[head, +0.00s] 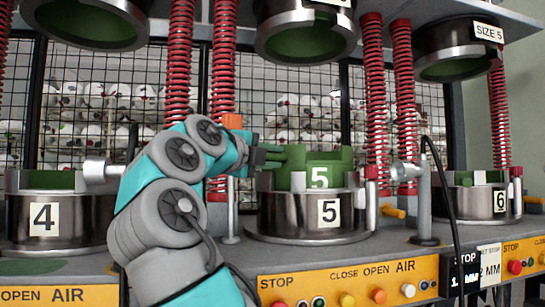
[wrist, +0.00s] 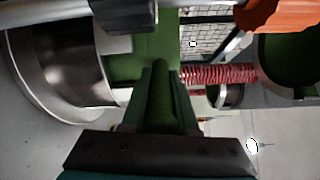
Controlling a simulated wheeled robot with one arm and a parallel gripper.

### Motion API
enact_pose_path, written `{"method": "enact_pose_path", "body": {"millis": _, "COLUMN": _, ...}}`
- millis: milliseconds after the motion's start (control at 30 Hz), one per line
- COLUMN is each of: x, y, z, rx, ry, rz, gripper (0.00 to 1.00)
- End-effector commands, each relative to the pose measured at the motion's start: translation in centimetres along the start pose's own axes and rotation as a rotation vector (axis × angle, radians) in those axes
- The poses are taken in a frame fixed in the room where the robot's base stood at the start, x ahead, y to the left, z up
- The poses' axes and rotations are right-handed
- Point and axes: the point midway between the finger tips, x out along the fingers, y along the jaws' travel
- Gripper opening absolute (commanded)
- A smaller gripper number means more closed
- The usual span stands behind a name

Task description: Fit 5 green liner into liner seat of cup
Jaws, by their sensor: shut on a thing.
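The green liner (head: 320,172), marked with a white 5, stands upright at the mouth of the metal cup (head: 290,213) labelled 5. Its upper part rises above the rim and its lower part is hidden behind the cup wall, so I cannot tell how deep it sits. My gripper (head: 270,155) reaches in from the left and is shut on the liner's left side. In the wrist view, my gripper's fingers (wrist: 162,98) close on a green part of the liner (wrist: 152,50), and the shiny cup (wrist: 35,70) curves at the left.
Cup 4 (head: 75,222) stands at left and cup 6 (head: 480,203) at right. Upper press heads (head: 305,38) hang above, with red springs (head: 374,100) around them. A clamp post (head: 425,205) stands right of cup 5. A yellow button panel (head: 350,285) runs along the front.

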Motion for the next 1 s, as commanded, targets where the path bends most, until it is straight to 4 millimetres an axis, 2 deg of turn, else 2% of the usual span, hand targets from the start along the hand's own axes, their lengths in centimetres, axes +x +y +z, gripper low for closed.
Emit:
{"method": "enact_pose_path", "body": {"millis": 367, "x": 0.0, "y": 0.1, "z": 0.0, "rx": 0.0, "ry": 0.0, "rz": -0.002, "gripper": 0.0}}
{"method": "enact_pose_path", "body": {"millis": 1000, "x": 0.0, "y": 2.4, "z": -0.3, "rx": -0.001, "ry": 0.0, "rz": -0.003, "gripper": 0.0}}
